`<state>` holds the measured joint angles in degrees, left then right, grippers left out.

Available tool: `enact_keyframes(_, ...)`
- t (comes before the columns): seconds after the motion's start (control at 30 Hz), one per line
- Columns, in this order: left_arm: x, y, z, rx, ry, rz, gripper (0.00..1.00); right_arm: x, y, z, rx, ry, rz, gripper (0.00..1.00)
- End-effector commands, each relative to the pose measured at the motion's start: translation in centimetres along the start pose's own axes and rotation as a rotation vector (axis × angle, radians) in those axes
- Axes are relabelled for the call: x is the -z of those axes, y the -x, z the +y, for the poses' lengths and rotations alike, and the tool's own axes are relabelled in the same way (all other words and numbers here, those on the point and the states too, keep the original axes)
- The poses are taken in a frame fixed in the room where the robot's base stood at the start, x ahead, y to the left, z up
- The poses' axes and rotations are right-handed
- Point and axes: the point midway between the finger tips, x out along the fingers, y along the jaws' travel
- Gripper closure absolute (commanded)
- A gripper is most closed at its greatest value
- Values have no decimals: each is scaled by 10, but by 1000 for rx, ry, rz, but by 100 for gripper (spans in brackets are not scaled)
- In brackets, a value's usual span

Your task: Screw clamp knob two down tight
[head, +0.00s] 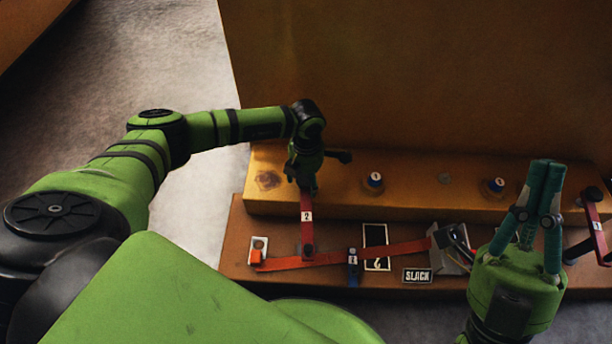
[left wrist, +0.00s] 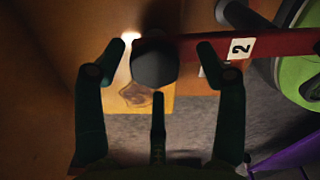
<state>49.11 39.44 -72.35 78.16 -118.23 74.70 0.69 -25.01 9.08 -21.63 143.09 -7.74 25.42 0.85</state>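A red clamp bar marked 2 (head: 306,213) runs down the front of the tan ledge, and it crosses the left wrist view (left wrist: 275,43). A dark rounded knob (left wrist: 154,66) sits at the bar's end in the left wrist view. I take it for clamp knob two; my gripper hides it in the head view. My left gripper (head: 306,183) points down over that end. Its fingers (left wrist: 161,46) stand on either side of the knob with a gap on both sides. My right gripper (head: 546,168) is raised at the right, fingers together, empty.
An orange strap (head: 330,257) crosses the lower board past a blue numbered piece (head: 353,258) and a SLACK plate (head: 417,275). Another red clamp bar (head: 597,232) is at the far right.

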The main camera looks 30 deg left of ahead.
Motion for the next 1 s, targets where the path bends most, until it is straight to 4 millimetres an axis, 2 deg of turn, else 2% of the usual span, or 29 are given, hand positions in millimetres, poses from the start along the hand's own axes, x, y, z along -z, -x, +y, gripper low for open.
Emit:
enact_keyframes(0.17, -1, 4, 2, -3, 2, -3, 29, 1, -1, 1, -4, 0, 3, 100)
enact_keyframes(0.27, -1, 14, 2, -3, 2, -5, 29, 1, -1, 0, -3, 0, 3, 100)
enact_keyframes(0.7, -1, 101, 1, -3, 0, -4, 29, 1, 0, 0, 0, 0, 2, 100)
enact_keyframes(0.83, 0, 114, 0, -1, 0, -1, 29, 0, 0, 0, 0, 0, 2, 100)
enact_keyframes(1.0, 0, 120, 0, -1, 1, 0, 29, 1, 0, 0, 0, 0, 2, 100)
